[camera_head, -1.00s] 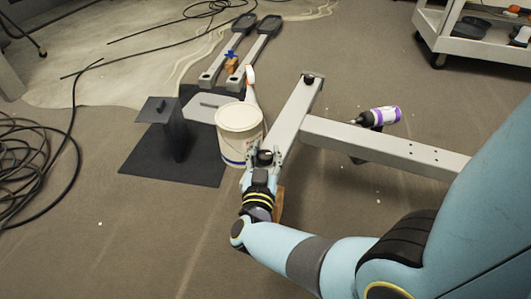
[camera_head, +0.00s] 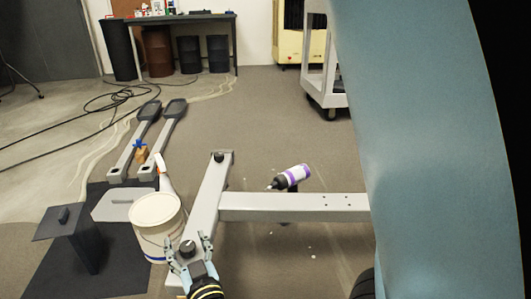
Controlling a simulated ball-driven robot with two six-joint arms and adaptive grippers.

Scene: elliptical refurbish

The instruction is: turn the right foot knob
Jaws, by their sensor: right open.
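The grey T-shaped elliptical base frame (camera_head: 290,206) lies on the floor. One black foot knob (camera_head: 187,248) is at the near end of its crossbar, and another black knob (camera_head: 218,157) is at the far end. My right gripper (camera_head: 188,240) is at the near knob, with its two fingers spread on either side of it. It is open; I cannot tell whether the fingers touch the knob. My left gripper is not in view.
A white bucket (camera_head: 157,226) stands close left of the gripper, with a spray bottle (camera_head: 163,176) behind. A dark stand (camera_head: 75,237) is on a black mat at left. A purple-labelled bottle (camera_head: 292,177) lies by the frame. Two pedal arms (camera_head: 146,140) lie further back.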

